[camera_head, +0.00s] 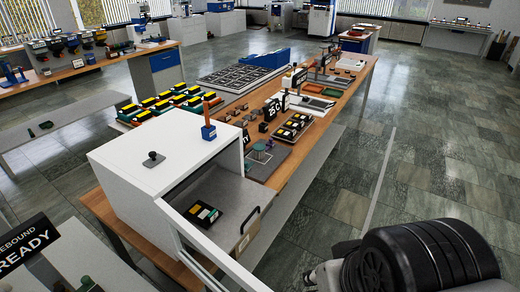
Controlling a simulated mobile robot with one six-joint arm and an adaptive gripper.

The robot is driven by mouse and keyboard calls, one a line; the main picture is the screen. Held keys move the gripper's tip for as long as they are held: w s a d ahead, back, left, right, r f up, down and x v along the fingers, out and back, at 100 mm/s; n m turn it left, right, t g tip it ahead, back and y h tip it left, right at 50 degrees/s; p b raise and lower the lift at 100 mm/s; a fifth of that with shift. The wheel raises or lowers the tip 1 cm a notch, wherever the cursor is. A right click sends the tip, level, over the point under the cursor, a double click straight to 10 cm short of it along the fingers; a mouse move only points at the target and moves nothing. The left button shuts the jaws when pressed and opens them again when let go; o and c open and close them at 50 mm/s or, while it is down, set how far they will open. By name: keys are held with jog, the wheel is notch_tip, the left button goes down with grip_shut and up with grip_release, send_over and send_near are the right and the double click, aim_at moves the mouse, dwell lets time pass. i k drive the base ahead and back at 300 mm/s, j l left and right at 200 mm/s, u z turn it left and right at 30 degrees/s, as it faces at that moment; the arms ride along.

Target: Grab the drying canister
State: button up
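I cannot tell for sure which object is the drying canister. A small green-topped item (259,150) stands on a grey mat on the wooden bench, just behind the white cabinet. A blue block with an orange-brown upright handle (209,129) stands on the cabinet's top. A small dark knob-like piece (153,159) is also on that top. My arm shows as a grey and black link at the lower right, apart from the bench. My gripper's fingers are not in view.
The white cabinet (132,190) has its front open, with a black and yellow labelled box (204,214) inside. Its door (200,235) swings out toward me. The wooden bench (318,138) carries several trays and blocks. The tiled floor (440,160) to the right is clear.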

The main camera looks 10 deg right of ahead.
aim_at(258, 148)
jog(key=i+l, duration=1.25)
jog(key=l, duration=0.2)
jog(key=i+j, duration=0.15)
jog(key=i, duration=0.25)
jog(key=i+j, duration=0.15)
jog(key=i, duration=0.25)
jog(key=i+j+u, duration=0.1)
jog(key=i, duration=0.3)
